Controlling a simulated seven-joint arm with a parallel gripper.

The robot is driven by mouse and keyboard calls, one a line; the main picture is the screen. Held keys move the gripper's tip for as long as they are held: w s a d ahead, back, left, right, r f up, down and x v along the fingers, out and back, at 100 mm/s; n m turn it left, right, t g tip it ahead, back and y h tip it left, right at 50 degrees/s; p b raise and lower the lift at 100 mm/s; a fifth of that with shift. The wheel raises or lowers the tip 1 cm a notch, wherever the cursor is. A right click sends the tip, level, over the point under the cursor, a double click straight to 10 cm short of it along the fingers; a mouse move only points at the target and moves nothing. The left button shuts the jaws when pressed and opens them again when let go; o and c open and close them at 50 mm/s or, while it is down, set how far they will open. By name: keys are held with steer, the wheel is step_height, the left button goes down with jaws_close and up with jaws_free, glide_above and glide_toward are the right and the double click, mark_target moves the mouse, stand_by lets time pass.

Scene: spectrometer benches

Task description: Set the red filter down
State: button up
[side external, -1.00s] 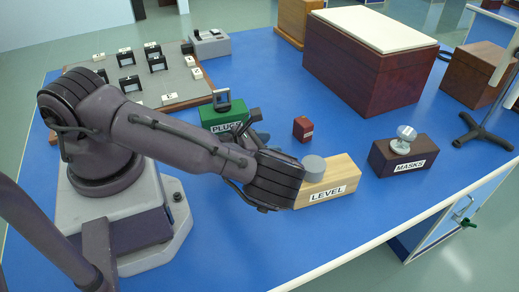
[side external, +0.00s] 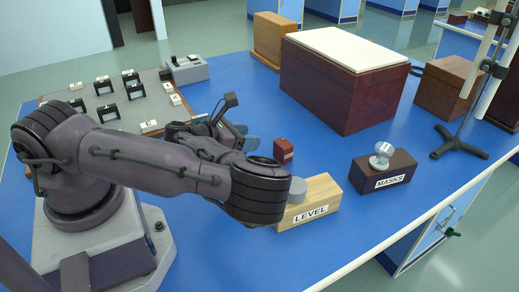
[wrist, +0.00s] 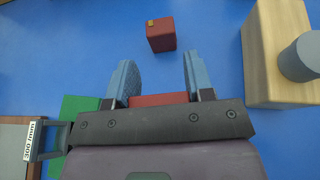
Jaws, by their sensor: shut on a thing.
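My gripper (wrist: 158,74) is shut on the red filter (wrist: 158,99), which shows as a red strip between the two blue-padded fingers. The gripper's dark body hides most of it. In the side external view my gripper (side external: 236,132) is partly hidden behind my arm, and the filter cannot be made out there. Bare blue bench top (wrist: 205,30) lies beyond the fingertips in the wrist view.
A small red block (wrist: 160,35) stands ahead of the fingers, apart from them. The LEVEL block (side external: 322,193) with a grey cylinder (side external: 297,190) is close to my arm. The MASKS block (side external: 384,172) is further right. A framed 300 /mm piece (wrist: 42,140) is at the lower left.

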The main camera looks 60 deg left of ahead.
steer(key=w+a+r+n+y, duration=0.1)
steer(key=w+a, duration=0.1)
steer(key=a, duration=0.2)
steer(key=m+h, duration=0.6)
steer(key=h, duration=0.1)
glide_above(297, 135)
steer(key=shift+g, duration=0.4)
steer(key=f, duration=0.4)
steer(key=s+f, duration=0.1)
steer(key=f, duration=0.1)
steer(key=shift+d+f, duration=0.1)
steer(key=shift+d, duration=0.05)
steer(key=shift+w+f, duration=0.35)
steer(key=shift+f, duration=0.8)
steer(key=shift+w+f, duration=0.1)
steer(key=shift+f, duration=0.8)
steer(key=shift+f, duration=0.1)
